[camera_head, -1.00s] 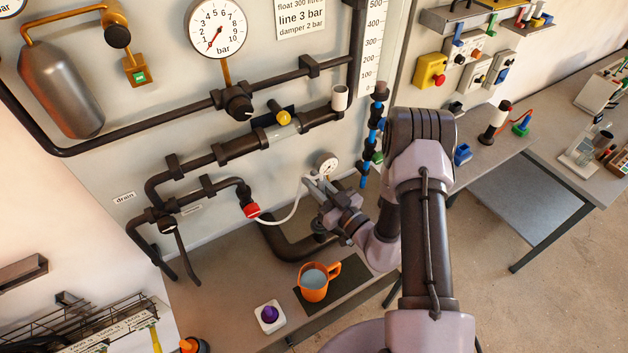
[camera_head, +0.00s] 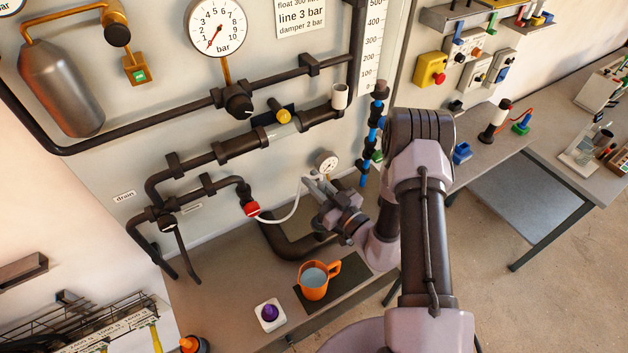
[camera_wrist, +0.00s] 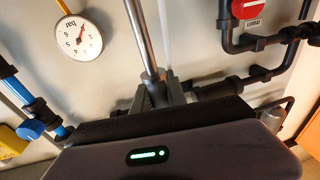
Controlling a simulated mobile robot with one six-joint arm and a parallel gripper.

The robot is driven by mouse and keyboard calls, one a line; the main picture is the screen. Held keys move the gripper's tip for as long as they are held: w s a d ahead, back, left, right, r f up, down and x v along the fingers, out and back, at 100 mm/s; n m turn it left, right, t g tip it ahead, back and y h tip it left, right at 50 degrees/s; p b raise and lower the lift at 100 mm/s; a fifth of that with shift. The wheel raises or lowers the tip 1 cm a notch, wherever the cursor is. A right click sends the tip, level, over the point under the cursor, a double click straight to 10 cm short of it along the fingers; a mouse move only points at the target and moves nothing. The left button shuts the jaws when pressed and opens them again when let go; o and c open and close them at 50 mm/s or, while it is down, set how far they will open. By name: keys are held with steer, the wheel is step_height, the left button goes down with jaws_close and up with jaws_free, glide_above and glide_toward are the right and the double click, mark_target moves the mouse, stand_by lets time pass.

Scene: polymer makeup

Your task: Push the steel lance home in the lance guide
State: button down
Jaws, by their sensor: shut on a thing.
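My gripper (camera_head: 312,184) is at the wall panel, just below a small round gauge, beside a white hose. The wrist view shows a steel rod, which looks like the steel lance (camera_wrist: 142,40), running from the top edge down to my gripper fingers (camera_wrist: 154,92). The fingers are shut on it. In the head view the lance cannot be told apart from the fingers and hose. I cannot pick out the lance guide for sure in either view, nor see how deep the lance sits.
The small gauge (camera_wrist: 79,38) is close at left in the wrist view. A red valve cap (camera_head: 251,209) and dark pipes are left of my gripper. An orange jug (camera_head: 314,281) stands on a dark mat below, next to a white block with a purple knob (camera_head: 270,314).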

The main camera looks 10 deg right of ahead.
step_height(320, 180, down, 10)
steer(key=b, duration=0.6)
steer(key=shift+r+b, duration=0.25)
steer(key=shift+b, duration=0.1)
stand_by(2.3)
steer(key=c, duration=1.3)
jaws_free()
steer(key=shift+o, duration=0.2)
steer(key=v, duration=1.7)
steer(key=shift+s, duration=0.2)
steer(key=shift+d, duration=0.15)
